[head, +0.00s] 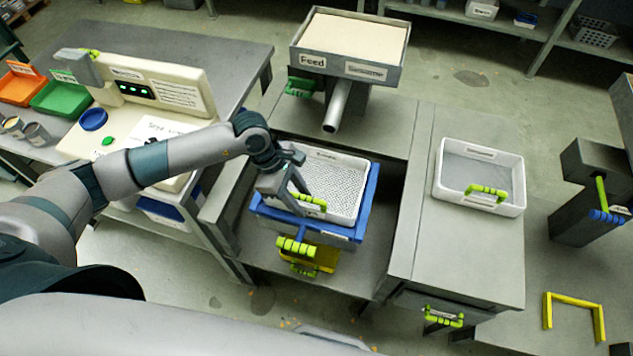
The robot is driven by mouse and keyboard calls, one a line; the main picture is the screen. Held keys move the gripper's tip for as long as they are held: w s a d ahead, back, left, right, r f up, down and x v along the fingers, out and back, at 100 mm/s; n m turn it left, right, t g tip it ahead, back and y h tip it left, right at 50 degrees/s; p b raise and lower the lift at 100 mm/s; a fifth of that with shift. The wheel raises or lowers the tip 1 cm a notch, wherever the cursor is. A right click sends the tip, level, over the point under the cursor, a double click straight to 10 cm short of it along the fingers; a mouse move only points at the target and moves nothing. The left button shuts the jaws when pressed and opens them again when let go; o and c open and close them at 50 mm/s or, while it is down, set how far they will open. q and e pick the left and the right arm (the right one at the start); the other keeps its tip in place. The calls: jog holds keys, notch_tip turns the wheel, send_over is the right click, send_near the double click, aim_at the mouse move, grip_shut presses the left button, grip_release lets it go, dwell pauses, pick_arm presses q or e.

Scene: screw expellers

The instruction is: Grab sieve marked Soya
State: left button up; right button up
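A white sieve with a perforated floor (345,191) sits in a blue frame (371,203) in the middle machine. It has a green handle on its near side and a label on its far rim, too small to read. My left gripper (282,197) is over the left side of this sieve, by the handle. Whether it touches the handle, and whether its fingers are open or shut, I cannot tell. A second white sieve (478,171) with a finer grey mesh and a green handle rests on the grey top to the right; its label is unreadable. My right gripper is out of view.
A feed hopper (348,72), labelled "Feed" and apparently "Sesame", stands behind the first sieve, its spout pointing down toward it. A side bench (236,62) holds a scale (130,110) and orange and green bins. A yellow bracket (573,301) is at lower right.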

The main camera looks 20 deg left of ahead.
pick_arm(q)
jog(key=shift+x, duration=1.25)
grip_shut()
